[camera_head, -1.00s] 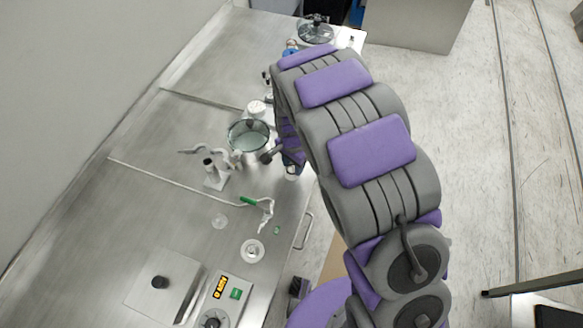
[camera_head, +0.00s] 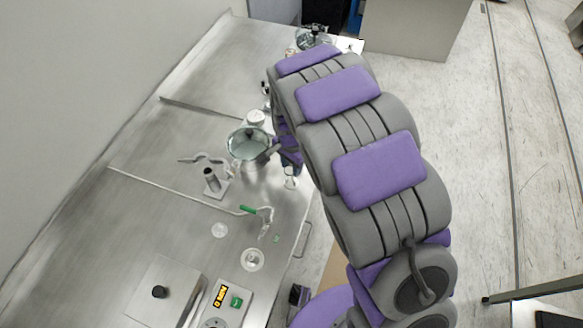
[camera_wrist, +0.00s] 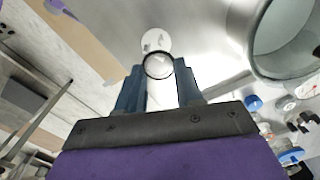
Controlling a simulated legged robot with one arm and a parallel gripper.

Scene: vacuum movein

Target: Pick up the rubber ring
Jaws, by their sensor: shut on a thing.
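The rubber ring (camera_wrist: 158,65) shows in the wrist view as a thin black hoop between the fingertips of my gripper (camera_wrist: 158,76). The two dark blue fingers are shut on it, one at each side. Pale surface shows through its middle. A small white round piece (camera_wrist: 155,40) lies just beyond the ring in that view; I cannot tell whether they touch. In the head view my arm hides most of the gripper, and I cannot make out the ring there.
A metal pot (camera_head: 249,146) stands beside my gripper, and its rim (camera_wrist: 256,45) is close on the right in the wrist view. Blue-capped bottles (camera_wrist: 254,103) are at lower right there. A clamp stand (camera_head: 212,182) and green-handled valve (camera_head: 256,212) are on the steel bench (camera_head: 150,140).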

